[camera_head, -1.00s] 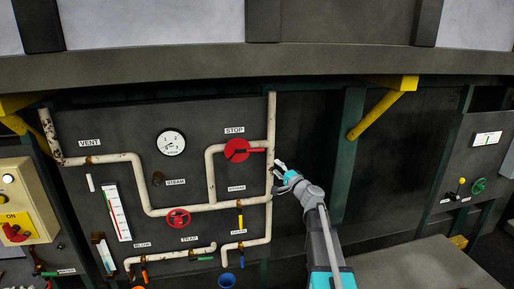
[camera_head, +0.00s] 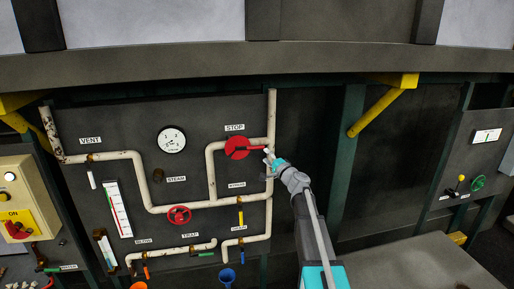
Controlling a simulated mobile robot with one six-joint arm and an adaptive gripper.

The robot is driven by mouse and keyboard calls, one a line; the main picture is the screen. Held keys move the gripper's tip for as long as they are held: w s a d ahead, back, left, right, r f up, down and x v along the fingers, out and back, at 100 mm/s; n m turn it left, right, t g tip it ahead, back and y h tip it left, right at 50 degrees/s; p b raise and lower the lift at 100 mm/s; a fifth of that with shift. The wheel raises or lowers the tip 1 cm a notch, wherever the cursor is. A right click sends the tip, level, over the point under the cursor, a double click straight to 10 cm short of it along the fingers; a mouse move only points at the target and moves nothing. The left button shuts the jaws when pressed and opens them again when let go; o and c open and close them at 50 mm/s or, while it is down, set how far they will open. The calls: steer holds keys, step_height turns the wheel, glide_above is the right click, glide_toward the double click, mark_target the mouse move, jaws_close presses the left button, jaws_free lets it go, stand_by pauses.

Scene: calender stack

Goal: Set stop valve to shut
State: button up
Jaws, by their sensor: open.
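The stop valve (camera_head: 237,148) is a red round body with a red lever, below the STOP label (camera_head: 235,127) on the dark panel. Its lever points right, roughly horizontal, along the pale pipe. My gripper (camera_head: 268,155) is at the right end of the lever, with its fingers partly over the lever tip. The fingers are small in this view, and whether they touch the lever cannot be told. The gripper is open.
Rusty pale pipes (camera_head: 140,175) run over the panel around the valve. A round gauge (camera_head: 172,141) is to the left, and a red handwheel (camera_head: 179,215) is below. A yellow brace (camera_head: 375,112) stands out at the upper right. A grey flat surface (camera_head: 425,262) lies at the lower right.

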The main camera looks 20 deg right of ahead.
mark_target(257, 148)
steer(key=p+x, duration=0.1)
steer(key=x, duration=0.6)
steer(key=shift+w, duration=0.15)
jaws_close()
